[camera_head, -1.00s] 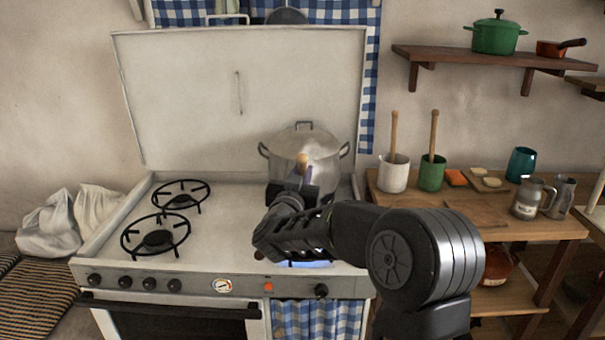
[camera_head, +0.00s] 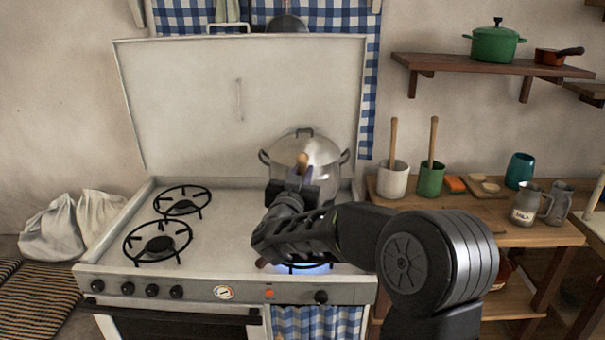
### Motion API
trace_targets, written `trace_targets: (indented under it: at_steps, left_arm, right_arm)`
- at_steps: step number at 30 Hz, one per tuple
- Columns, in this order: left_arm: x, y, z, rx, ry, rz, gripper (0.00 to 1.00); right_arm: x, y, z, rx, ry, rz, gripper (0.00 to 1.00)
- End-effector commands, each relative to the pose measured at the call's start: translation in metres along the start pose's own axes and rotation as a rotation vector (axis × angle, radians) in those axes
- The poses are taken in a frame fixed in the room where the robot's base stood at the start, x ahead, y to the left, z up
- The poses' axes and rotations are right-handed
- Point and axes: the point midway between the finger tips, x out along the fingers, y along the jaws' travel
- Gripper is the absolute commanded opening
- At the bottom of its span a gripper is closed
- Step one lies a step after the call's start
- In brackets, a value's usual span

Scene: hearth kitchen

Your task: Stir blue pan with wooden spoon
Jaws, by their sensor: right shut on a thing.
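The wooden spoon (camera_head: 302,160) shows only as a short light-brown end sticking up above my right gripper (camera_head: 300,183), in front of the steel pot. My right gripper is shut on it; its fingers are largely hidden by its own wrist. The rest of the spoon is hidden behind my arm. I cannot make out the blue pan; my right arm covers most of the front right burner. A blue flame glow (camera_head: 308,268) shows just below the arm there. A small brown piece (camera_head: 262,262) shows left of the glow; I cannot tell what it belongs to. My left gripper is not in view.
A lidded steel pot (camera_head: 325,160) stands at the back right of the stove (camera_head: 225,225). The two left burners (camera_head: 158,243) are empty. White (camera_head: 393,180) and green (camera_head: 430,180) crocks with wooden handles, a teal cup and metal jugs stand on the right-hand table.

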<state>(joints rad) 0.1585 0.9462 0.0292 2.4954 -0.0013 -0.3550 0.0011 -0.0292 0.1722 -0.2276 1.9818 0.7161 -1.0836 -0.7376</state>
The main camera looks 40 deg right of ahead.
Motion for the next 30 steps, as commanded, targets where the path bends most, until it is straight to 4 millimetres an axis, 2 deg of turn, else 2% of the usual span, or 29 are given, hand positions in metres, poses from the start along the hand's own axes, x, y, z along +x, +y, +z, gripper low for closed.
trace_targets:
  at_steps: [16, 30]
  left_arm:
    - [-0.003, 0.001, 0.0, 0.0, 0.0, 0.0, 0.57]
    - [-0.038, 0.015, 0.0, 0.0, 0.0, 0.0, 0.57]
  right_arm:
    - [0.0, 0.0, -0.003, 0.0, 0.0, 0.0, 0.0]
    - [0.003, -0.004, -0.048, 0.0, 0.0, 0.0, 0.0]
